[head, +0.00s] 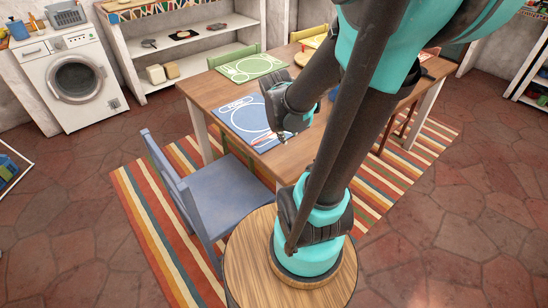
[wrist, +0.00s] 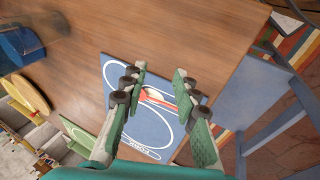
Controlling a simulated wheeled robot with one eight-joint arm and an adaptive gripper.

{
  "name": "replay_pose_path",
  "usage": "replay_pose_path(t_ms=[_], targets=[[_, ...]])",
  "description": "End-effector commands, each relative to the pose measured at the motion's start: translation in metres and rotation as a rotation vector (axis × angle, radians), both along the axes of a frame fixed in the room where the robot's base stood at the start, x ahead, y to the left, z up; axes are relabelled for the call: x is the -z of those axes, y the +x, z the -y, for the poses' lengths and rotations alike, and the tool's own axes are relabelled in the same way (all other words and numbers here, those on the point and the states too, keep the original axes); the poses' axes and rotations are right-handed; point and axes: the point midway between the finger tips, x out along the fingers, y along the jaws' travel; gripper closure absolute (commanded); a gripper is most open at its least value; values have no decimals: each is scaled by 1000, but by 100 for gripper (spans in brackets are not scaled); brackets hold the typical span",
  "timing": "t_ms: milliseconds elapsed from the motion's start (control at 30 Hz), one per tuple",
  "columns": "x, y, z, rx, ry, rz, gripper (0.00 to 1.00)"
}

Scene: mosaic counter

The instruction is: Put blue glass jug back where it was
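My gripper (wrist: 159,80) is open, its two fingers apart, over the blue placemat (wrist: 116,78) on the wooden table. In the head view my gripper (head: 284,134) is low near the right part of this placemat (head: 237,115). A small red-and-white item (wrist: 151,95) shows between the fingers, apparently lying on the mat; I cannot tell whether they touch it. A blue rounded object (wrist: 20,45) is cut by the left edge of the wrist view; I cannot tell whether it is the blue glass jug. A blue item (head: 17,29) also stands beside the washing machine's top.
A white shelf (head: 142,61) and a washing machine (head: 78,88) are behind.

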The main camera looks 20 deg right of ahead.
Motion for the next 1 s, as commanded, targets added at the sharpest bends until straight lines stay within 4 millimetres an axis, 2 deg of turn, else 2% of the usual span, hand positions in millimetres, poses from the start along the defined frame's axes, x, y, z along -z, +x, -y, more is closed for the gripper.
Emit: replay_pose_path(t_ms=[33, 133, 200, 333, 1000], targets=[[6, -17, -15, 56, 75, 31, 70], [16, -41, -41, 174, 219, 79, 70], [20, -53, -54, 240, 297, 101, 70], [26, -65, -69, 315, 383, 118, 70], [26, -68, -72, 335, 406, 122, 70]])
